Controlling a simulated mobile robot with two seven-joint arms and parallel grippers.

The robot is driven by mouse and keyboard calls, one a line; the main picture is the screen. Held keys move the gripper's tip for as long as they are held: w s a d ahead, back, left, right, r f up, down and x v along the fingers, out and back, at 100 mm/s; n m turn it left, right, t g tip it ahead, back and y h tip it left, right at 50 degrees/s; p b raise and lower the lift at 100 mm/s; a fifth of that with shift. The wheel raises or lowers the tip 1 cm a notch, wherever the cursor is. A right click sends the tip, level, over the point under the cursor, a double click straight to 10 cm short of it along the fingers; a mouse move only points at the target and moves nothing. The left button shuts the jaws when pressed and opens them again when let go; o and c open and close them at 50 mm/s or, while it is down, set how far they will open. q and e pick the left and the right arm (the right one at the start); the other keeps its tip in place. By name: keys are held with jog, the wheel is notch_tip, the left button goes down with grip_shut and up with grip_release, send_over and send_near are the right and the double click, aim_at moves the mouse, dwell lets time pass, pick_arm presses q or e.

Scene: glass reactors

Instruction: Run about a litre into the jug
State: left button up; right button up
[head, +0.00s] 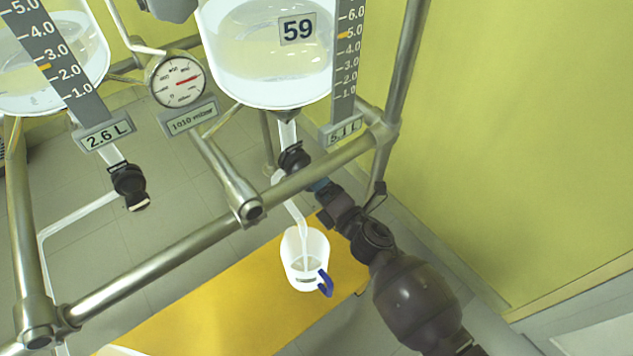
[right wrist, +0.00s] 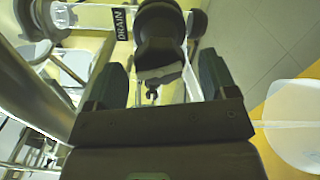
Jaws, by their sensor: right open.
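The jug (head: 294,262), white with a blue handle, stands on the yellow bench under the reactor vessel marked 59 (head: 262,78). That vessel holds pale liquid, and its display (head: 343,133) reads 5.1 L. Its black drain valve (head: 293,159) sits below it, and a pale spout (head: 293,210) leads down to the jug. A whitish streak shows inside the jug; I cannot tell whether it flows. My right gripper (head: 318,188) is open close to the drain valve. In the right wrist view its fingers (right wrist: 160,82) stand either side of the black valve handle (right wrist: 158,55). My left gripper is out of view.
A second vessel (head: 75,65) at the left has a 2.6 L display (head: 106,133) and its own black valve (head: 129,185). A pressure gauge (head: 178,80) hangs between them. A metal frame bar (head: 165,258) crosses in front of the yellow bench (head: 215,305).

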jog(key=p+v, duration=0.1)
jog(key=v, duration=0.8)
jog(key=shift+s, duration=0.1)
dwell(7.0)
